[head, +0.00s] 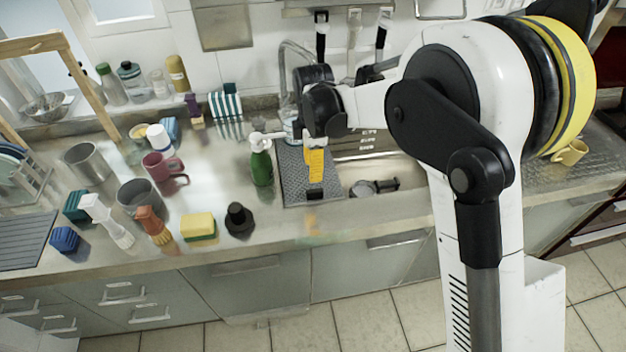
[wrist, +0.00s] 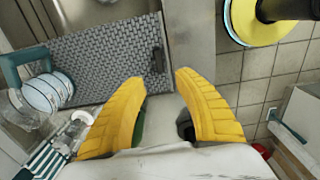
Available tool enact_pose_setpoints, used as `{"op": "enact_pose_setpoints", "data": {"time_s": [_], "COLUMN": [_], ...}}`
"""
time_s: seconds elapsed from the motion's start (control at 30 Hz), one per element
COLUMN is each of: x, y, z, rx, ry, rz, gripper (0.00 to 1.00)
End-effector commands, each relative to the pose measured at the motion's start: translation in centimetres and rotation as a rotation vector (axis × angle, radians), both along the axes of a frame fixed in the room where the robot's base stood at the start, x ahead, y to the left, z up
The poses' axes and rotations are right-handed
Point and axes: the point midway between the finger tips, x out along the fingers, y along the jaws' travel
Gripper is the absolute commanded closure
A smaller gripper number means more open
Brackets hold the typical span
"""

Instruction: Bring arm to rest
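My gripper (head: 315,180) hangs over the grey textured drainer (head: 293,192) beside the sink in the head view. Its yellow fingers overlap there, seen from the side. In the wrist view the two yellow fingers of my gripper (wrist: 161,82) stand apart, with nothing held between the tips. My white and black arm is bent, with the elbow high, and reaches left from the right of the head view. It covers part of the sink.
A black plunger-like item (head: 239,220), a yellow sponge (head: 198,227), brushes, a pink mug (head: 163,170) and metal pots (head: 87,165) crowd the left counter. A tap (head: 284,62) rises behind. A yellow mug (head: 569,152) stands far right.

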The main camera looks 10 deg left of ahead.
Motion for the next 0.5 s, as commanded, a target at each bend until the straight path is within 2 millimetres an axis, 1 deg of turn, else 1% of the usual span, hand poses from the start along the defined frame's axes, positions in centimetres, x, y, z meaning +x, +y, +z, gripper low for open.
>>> {"op": "enact_pose_setpoints", "data": {"time_s": [0.03,0.17,0.5], "x": [-0.03,-0.02,-0.02], "y": [0.01,0.01,0.01], "z": [0.54,1.26,1.33], "rx": [0.000,0.000,0.000], "ry": [0.000,0.000,0.000], "rz": [0.000,0.000,0.000], "gripper": [0.62,0.62,0.62]}}
